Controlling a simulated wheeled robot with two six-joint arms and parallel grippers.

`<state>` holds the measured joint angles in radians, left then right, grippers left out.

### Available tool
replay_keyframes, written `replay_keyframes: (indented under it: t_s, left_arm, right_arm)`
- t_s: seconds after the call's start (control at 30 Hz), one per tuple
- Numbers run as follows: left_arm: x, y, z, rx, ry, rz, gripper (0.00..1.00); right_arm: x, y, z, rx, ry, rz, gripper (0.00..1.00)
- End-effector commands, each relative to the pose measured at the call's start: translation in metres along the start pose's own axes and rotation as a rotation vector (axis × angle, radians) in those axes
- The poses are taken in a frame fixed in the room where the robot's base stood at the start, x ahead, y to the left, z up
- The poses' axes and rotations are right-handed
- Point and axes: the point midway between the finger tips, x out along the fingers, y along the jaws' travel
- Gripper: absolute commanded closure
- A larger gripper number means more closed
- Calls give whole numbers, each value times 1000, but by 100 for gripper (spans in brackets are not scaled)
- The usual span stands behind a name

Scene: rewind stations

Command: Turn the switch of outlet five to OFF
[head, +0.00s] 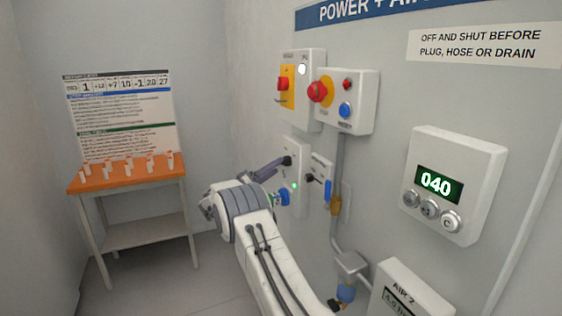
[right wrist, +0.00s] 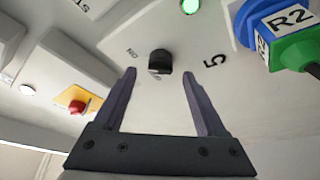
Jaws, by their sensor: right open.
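The outlet five panel (head: 291,150) is on the right wall, and the number 5 shows on it in the right wrist view. Its switch is a black knob (right wrist: 160,62), with an ON mark to its left in that view. A second mark by the knob is partly hidden, and I cannot read the knob's setting for sure. A green lamp (right wrist: 190,6) on the panel is lit. My right gripper (head: 281,164) is open and empty. In the right wrist view its fingers point at the panel, one on each side of the knob, with visible gaps. My left gripper is out of view.
A blue and green plug marked R2 (right wrist: 285,35) sits beside the switch. Boxes with red buttons (head: 346,100) are above, and a display box reading 040 (head: 458,180) is to the right. An orange-topped table (head: 130,178) stands at the back left.

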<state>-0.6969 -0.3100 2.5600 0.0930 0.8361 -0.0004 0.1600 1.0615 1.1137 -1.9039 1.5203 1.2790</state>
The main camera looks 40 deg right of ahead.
Motion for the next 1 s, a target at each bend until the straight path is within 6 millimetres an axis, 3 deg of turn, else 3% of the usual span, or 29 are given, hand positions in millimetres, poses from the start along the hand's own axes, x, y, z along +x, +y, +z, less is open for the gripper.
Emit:
replay_keyframes:
  t_s: [0.2,0.57,0.6,0.7,0.8,1.0]
  left_arm:
    - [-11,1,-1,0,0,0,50]
    - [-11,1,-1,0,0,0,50]
    - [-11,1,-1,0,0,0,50]
    - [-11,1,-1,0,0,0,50]
    - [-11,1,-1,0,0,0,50]
    - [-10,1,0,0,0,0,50]
  right_arm:
    - [29,1,0,-1,-1,0,26]
    - [36,0,0,-1,0,-1,26]
    - [36,0,0,-1,0,-1,30]
    - [36,0,0,-1,0,-1,68]
    - [35,0,0,-1,0,-2,100]
    - [35,0,0,-10,0,-6,100]
